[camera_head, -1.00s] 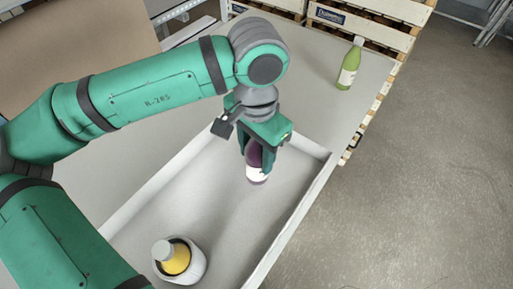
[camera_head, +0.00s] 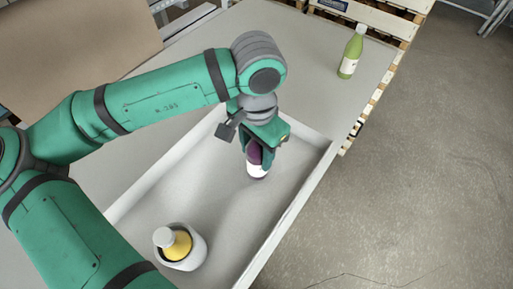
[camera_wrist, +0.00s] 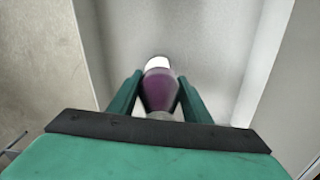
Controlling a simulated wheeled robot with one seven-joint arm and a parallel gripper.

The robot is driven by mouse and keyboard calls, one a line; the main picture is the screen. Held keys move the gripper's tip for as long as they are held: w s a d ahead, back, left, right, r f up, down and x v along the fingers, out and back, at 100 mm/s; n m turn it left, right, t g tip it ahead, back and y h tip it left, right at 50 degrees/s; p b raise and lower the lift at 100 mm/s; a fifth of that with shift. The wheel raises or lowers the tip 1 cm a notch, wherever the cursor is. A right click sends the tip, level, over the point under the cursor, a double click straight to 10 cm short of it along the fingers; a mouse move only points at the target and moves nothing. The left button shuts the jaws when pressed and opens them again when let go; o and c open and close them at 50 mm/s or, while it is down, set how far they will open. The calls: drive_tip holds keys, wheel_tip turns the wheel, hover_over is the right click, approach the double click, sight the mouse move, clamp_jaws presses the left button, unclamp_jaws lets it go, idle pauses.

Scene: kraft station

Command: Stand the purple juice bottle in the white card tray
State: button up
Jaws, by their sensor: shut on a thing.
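The purple juice bottle (camera_head: 257,170) is in my gripper (camera_head: 259,150), over the far part of the white card tray (camera_head: 287,222). It has a dark purple body and a white band at its lower end. In the wrist view the bottle (camera_wrist: 159,90) sits between the two green fingers of my gripper (camera_wrist: 158,95), which are shut on it. It looks near upright. I cannot tell whether its base touches the tray floor. My gripper hides its top in the head view.
A yellow bottle with a grey-white cap (camera_head: 177,244) stands in a white round holder at the tray's near end. A green bottle (camera_head: 351,54) stands on the table at the back right, near wooden crates (camera_head: 375,17). The tray floor between is clear.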

drive_tip(key=o, duration=1.5)
wheel_tip(320, 180, up, 7)
drive_tip(key=shift+f, duration=0.15)
drive_tip(key=shift+r, duration=3.15)
drive_tip(key=shift+d, duration=0.1)
